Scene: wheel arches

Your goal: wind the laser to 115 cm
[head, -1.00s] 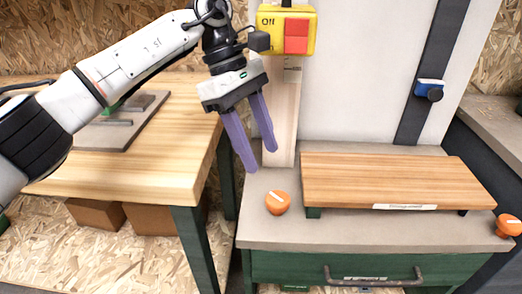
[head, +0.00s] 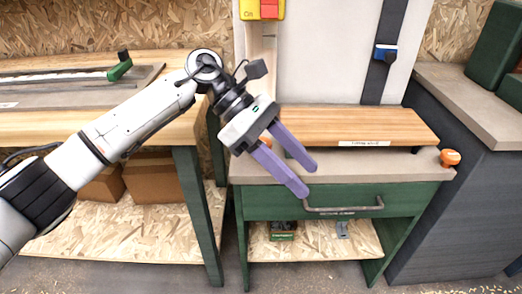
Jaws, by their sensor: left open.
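My left gripper (head: 308,178) is open and empty, its two purple fingers pointing down and right in front of the bench's front edge and the green drawer. An orange knob (head: 265,141) on the bench top is mostly hidden behind this gripper; I see no contact. A second orange knob (head: 450,158) with a pale mark sits at the bench's right front corner. A blue block (head: 385,52) with a dark knob sits on a dark vertical strip (head: 379,84) on the pale back panel. I cannot tell whether it is the laser, and no scale is readable.
A wooden board (head: 370,124) lies raised on the bench. The green drawer (head: 345,202) has a bar handle (head: 344,208). A yellow switch box (head: 262,9) with a red button hangs at upper left. A wooden table (head: 150,126) stands left, a dark cabinet (head: 462,205) right.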

